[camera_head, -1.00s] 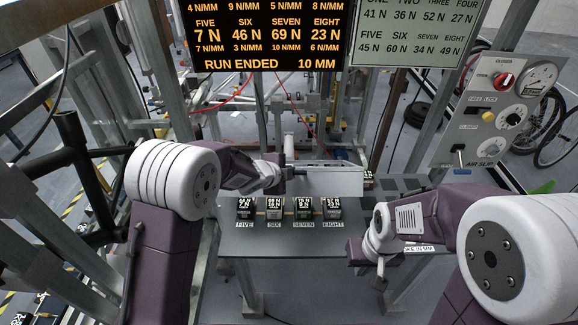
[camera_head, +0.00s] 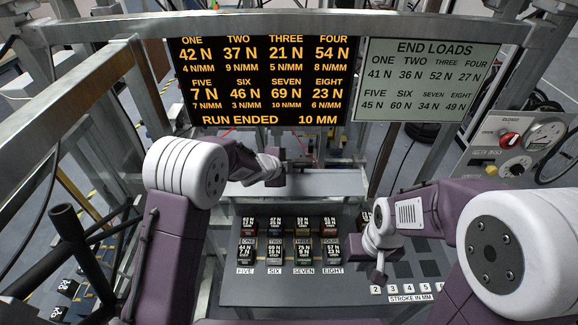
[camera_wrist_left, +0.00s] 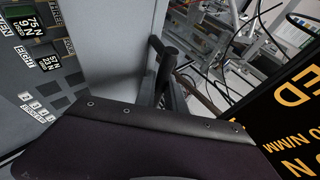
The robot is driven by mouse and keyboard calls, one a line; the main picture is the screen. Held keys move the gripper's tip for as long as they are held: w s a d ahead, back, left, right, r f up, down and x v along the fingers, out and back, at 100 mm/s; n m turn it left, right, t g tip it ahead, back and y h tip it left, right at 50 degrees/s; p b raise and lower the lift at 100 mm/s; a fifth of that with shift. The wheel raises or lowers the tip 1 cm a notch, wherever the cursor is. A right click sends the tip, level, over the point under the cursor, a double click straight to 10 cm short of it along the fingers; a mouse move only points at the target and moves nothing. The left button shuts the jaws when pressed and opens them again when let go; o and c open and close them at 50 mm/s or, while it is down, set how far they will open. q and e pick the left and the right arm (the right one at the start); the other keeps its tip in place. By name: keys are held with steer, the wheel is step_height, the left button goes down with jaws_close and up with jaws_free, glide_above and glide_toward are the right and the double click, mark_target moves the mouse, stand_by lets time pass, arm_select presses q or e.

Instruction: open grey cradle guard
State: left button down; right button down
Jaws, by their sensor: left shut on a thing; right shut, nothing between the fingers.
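The grey cradle guard (camera_head: 335,184) is a long pale grey panel behind the rows of dark labelled blocks (camera_head: 303,256). Both rows, ONE to FOUR and FIVE to EIGHT, show in front of it. My left gripper (camera_head: 300,164) is at the panel's top edge, shut on its dark handle, partly hidden by my wrist. In the left wrist view the guard (camera_wrist_left: 115,45) is a broad grey face beside the dark handle bar (camera_wrist_left: 165,50). My right gripper (camera_head: 380,281) is shut and empty, low at the right of the blocks.
The black load display (camera_head: 262,82) and pale END LOADS board (camera_head: 428,90) hang above the bench. A control panel (camera_head: 510,150) with a red knob stands at the right. Numbered STROKE tiles (camera_head: 408,289) lie at the bench's front right. A black frame tube (camera_head: 70,225) is at left.

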arm_select(q)
steer(key=shift+w, duration=0.3)
arm_select(e)
steer(key=shift+w+r, duration=0.15)
steer(key=shift+w, duration=0.15)
arm_select(q)
steer(key=c, duration=1.4)
jaws_free()
steer(key=shift+s+a+r, duration=0.25)
steer(key=shift+s+r, duration=0.05)
steer(key=shift+r, duration=0.1)
steer(key=v, duration=0.8)
